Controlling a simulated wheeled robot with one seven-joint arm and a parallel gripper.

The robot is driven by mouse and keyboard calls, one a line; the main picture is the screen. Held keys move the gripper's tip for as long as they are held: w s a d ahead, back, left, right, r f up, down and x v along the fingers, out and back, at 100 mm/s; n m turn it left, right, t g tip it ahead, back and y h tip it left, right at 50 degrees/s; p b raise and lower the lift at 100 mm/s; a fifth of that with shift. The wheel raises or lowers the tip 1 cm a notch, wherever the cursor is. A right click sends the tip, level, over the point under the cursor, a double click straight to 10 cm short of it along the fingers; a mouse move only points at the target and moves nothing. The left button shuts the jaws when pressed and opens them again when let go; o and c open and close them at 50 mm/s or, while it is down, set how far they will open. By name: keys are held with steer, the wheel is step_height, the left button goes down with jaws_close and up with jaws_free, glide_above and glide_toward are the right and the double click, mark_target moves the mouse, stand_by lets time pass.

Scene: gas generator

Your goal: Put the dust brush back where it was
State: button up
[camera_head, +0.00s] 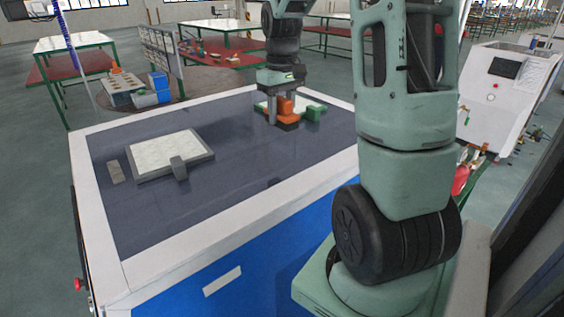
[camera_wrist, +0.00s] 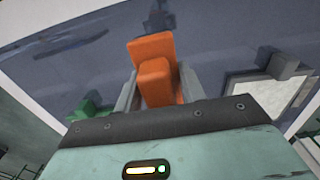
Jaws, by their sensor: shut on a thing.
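An orange dust brush (camera_head: 286,106) is at the far part of the dark machine top. It also shows in the wrist view (camera_wrist: 152,52), with its orange body standing between two grey fingers. My gripper (camera_head: 283,114) points down and is shut on the brush; in the wrist view its fingers (camera_wrist: 155,84) lie on both sides of the orange body. The brush is low over the top; I cannot tell whether it touches. Its underside is hard to make out.
A green block (camera_head: 315,112) sits right beside the brush, near a pale plate (camera_head: 262,106) partly hidden by my gripper. A grey-rimmed white panel (camera_head: 165,154) with a grey block (camera_head: 179,168) lies at left. The middle is clear.

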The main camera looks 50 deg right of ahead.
step_height(320, 180, down, 10)
steer(key=p, duration=0.2)
steer(key=shift+r+p, duration=0.15)
steer(key=shift+p, duration=0.2)
steer(key=o, duration=1)
